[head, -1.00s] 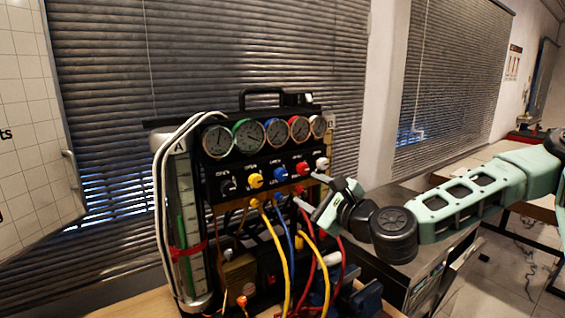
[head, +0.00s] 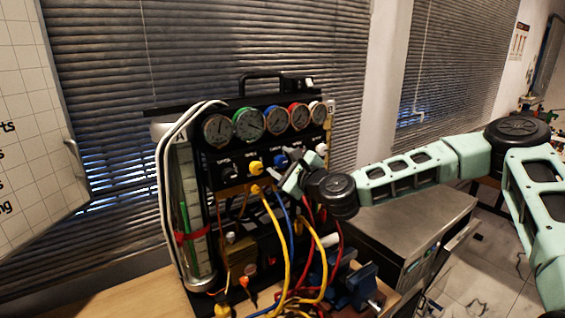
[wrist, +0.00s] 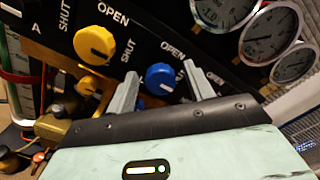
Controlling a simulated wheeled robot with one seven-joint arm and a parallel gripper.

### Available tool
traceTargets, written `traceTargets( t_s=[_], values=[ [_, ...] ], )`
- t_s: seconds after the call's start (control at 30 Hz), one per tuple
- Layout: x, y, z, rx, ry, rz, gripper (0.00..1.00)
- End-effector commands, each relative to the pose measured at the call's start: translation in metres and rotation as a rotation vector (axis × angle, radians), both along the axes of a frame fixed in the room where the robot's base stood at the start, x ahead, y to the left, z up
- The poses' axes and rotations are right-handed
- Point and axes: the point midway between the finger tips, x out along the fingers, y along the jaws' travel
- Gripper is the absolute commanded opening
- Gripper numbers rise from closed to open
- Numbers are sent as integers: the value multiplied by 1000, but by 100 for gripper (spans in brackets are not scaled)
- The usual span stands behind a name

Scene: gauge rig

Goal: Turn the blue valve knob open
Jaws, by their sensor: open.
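The blue valve knob (wrist: 160,79) sits on the black gauge panel, just right of the yellow knob. In the wrist view it shows between the two grey fingers of my gripper (wrist: 160,72), one finger on each side. A gap shows between the knob and each finger; I cannot tell how deep the fingers reach. An "OPEN" label is above the knob; the lettering to its right is partly covered by a finger. In the head view my gripper (head: 282,172) is open in front of the panel and hides most of the blue knob.
A yellow knob (head: 255,168) and a white knob (head: 321,149) flank the spot. Several round gauges (head: 248,124) line the panel above. Yellow hoses (head: 287,238), with blue and red ones, hang below. A metal cabinet (head: 420,225) stands at right, under my arm.

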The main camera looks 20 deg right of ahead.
Motion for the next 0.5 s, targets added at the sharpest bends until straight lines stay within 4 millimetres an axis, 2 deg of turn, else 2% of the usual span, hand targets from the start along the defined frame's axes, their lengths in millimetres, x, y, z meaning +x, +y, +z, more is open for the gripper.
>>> traceTargets(
  t_s=[0.03, 0.17, 0.2, 0.5],
  values=[
    [0, 0, 0, 0, 0, 0, 47],
    [0, 0, 0, 0, 0, 0, 11],
    [0, 0, 0, 0, 0, 0, 8],
    [0, 0, 0, -26, -8, 0, 8]
  ],
)
